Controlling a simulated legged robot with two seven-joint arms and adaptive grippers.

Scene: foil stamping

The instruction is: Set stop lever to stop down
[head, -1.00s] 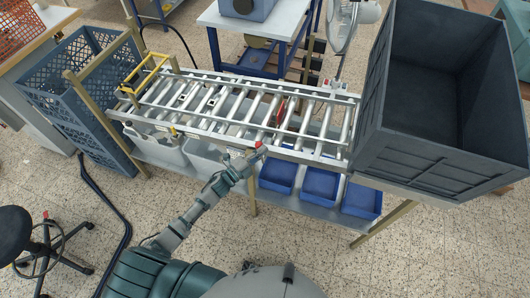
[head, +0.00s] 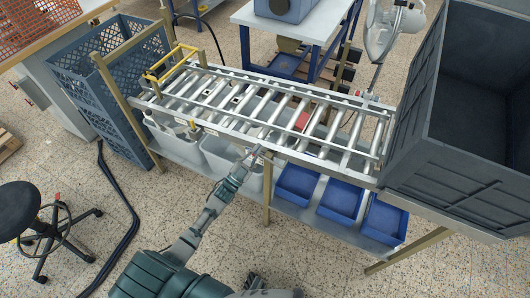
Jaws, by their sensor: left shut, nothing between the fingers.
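The roller conveyor (head: 215,118) runs across the middle of the head view. A red plate (head: 302,121) shows between its rollers, right of the middle, low among them. The stop lever's grip is hard to make out at the near rail. A small grey part (head: 268,157) there, close to my fingertips, may belong to it. My left gripper (head: 255,152) is shut and empty, at the near rail just below the red plate. I cannot tell whether its fingertips touch the lever. My right gripper is out of view.
A large dark grey crate (head: 430,165) stands at the conveyor's right end. Blue bins (head: 341,199) and white bins (head: 222,156) sit on the shelf below. A yellow frame (head: 171,64) stands at the left end, beside a blue-grey basket (head: 112,95). A stool (head: 18,208) is at left.

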